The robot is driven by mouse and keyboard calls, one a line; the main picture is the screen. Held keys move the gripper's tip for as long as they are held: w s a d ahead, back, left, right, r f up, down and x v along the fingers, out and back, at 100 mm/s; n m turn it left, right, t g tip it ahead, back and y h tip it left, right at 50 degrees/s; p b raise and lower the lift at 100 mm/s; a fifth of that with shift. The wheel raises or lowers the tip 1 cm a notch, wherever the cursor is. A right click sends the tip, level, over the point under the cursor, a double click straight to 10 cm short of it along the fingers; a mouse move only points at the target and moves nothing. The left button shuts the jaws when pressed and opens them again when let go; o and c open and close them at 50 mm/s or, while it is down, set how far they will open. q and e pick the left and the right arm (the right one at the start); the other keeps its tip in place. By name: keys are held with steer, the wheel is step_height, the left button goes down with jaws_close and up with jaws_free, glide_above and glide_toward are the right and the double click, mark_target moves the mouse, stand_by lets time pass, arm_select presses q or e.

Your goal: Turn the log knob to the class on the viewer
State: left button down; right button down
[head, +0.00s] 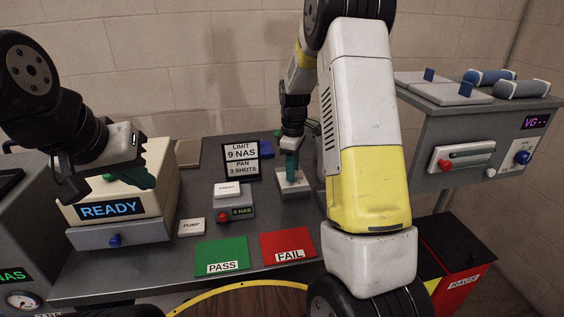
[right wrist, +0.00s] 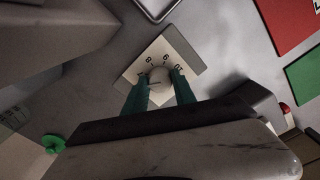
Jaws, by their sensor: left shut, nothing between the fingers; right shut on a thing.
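The log knob (right wrist: 159,77) is a round pale knob on a white dial plate (right wrist: 140,62) marked 8, 9 and 10. My right gripper (right wrist: 160,92) is shut on it, one teal finger on each side; its pointer setting is hard to read. In the head view my right gripper (head: 291,168) reaches down onto the small white plate (head: 293,190), hiding the knob. A small display (head: 242,211) below the PRESS button seems to read 8 NAS. My left gripper (head: 137,180) is shut and empty, in front of the READY box.
A READY box (head: 108,209) stands left, with a PUMP button (head: 191,227) beside it. A LIMIT 9 NAS sign (head: 241,160) stands behind. Green PASS (head: 221,254) and red FAIL (head: 287,246) pads lie at the front. A grey cabinet (head: 440,130) stands right.

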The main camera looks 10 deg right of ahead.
steer(key=m, duration=0.6)
steer(key=shift+m, duration=0.4)
steer(key=m, duration=0.6)
steer(key=shift+m, duration=0.3)
steer(key=c, duration=1)
jaws_free()
step_height(320, 180, up, 7)
steer(key=shift+f, duration=0.1)
steer(key=shift+r, duration=0.5)
